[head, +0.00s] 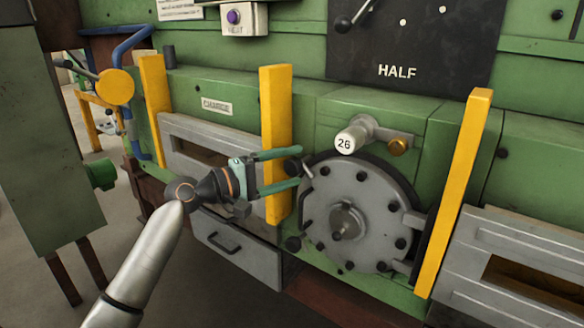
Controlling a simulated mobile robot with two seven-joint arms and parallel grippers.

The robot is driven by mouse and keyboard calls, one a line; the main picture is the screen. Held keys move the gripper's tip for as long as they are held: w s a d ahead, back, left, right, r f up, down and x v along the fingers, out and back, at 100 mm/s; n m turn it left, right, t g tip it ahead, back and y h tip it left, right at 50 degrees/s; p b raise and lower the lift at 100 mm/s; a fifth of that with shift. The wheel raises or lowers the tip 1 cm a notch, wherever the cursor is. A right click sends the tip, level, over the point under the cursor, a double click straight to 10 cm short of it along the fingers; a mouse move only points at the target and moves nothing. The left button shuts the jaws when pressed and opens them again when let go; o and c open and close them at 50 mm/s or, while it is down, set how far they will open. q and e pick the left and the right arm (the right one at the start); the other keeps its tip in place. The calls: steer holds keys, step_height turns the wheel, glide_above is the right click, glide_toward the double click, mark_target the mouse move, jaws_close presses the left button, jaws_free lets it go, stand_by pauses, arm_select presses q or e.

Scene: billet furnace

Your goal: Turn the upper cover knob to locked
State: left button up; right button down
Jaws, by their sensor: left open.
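A round grey cover (365,188) with a central hub (345,222) is set in the green furnace front. Several small black knobs sit around its rim. An upper-left black knob (292,168) lies at the cover's edge. My left gripper (298,167) is open, with its two green fingers pointing right. The fingertips are above and below that knob in the picture; I cannot tell whether they touch it. Whether the knob is locked cannot be read. My right gripper is not in view.
Yellow upright bars (276,125) and (458,190) stand on both sides of the cover. A grey drawer (237,250) is at lower left. A HALF panel (410,40) is above.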

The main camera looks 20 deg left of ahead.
arm_select(q)
steer(key=b+v, duration=0.1)
steer(key=v, duration=1)
steer(key=shift+s+a, duration=0.25)
steer(key=shift+a, duration=0.05)
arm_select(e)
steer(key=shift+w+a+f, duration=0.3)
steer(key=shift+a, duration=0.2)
arm_select(q)
step_height(320, 180, down, 22)
steer(key=s+d+m+g+y+p, duration=0.1)
steer(key=s+d+m+y+p, duration=0.1)
steer(key=s+d+y+p, duration=0.3)
steer(key=s+d+f+m+g+y+p, duration=0.1)
steer(key=s+d+f+m+y+p, duration=0.1)
steer(key=s+f+m, duration=0.2)
steer(key=s+d+f+m+g+y+p, duration=0.1)
steer(key=s+f+m, duration=0.4)
steer(key=s+f, duration=0.6)
steer(key=s+d+g+y, duration=0.1)
steer(key=s+d, duration=0.1)
steer(key=s, duration=0.3)
steer(key=shift+s+f+m+y+p, duration=0.2)
steer(key=shift+s+m+y+p, duration=0.05)
steer(key=shift+m+y+p, duration=0.1)
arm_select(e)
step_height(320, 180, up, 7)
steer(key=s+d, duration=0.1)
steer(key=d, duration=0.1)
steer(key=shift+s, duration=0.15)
